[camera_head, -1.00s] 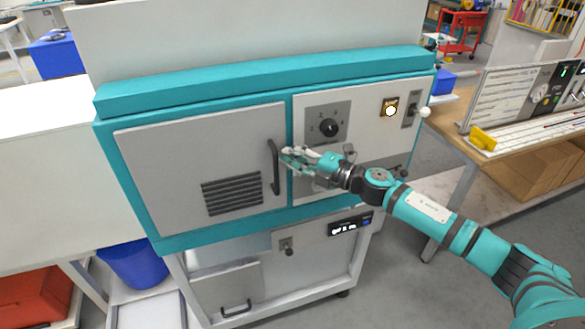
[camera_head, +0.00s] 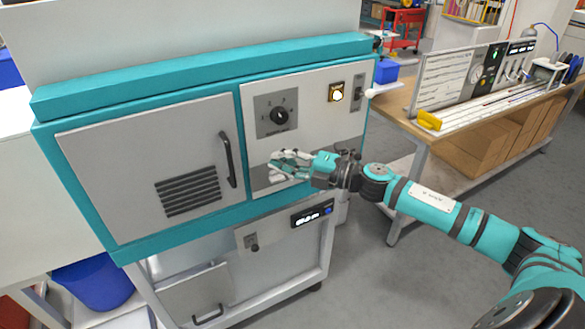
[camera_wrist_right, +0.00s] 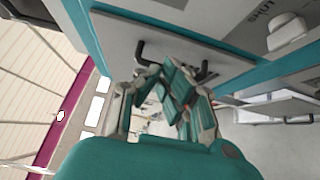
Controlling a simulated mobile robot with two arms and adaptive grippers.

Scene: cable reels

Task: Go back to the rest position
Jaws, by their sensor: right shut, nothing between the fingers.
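My right gripper (camera_head: 276,164) is shut and empty in front of the cabinet's control panel, to the right of the door handle and apart from it. It also shows in the right wrist view (camera_wrist_right: 178,82), with its fingers together near the dark handle (camera_wrist_right: 205,72). The arm reaches in from the lower right in the head view. The teal and grey cabinet (camera_head: 205,75) has a closed grey door (camera_head: 140,150) with a black vertical handle (camera_head: 228,160). My left gripper is not in view.
The panel holds a rotary knob (camera_head: 279,115) and a lit button (camera_head: 336,92). A blue bin (camera_head: 93,283) stands at the lower left. A workbench (camera_head: 395,104) stands on the right with a yellow item (camera_head: 429,120). Open floor lies between cabinet and bench.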

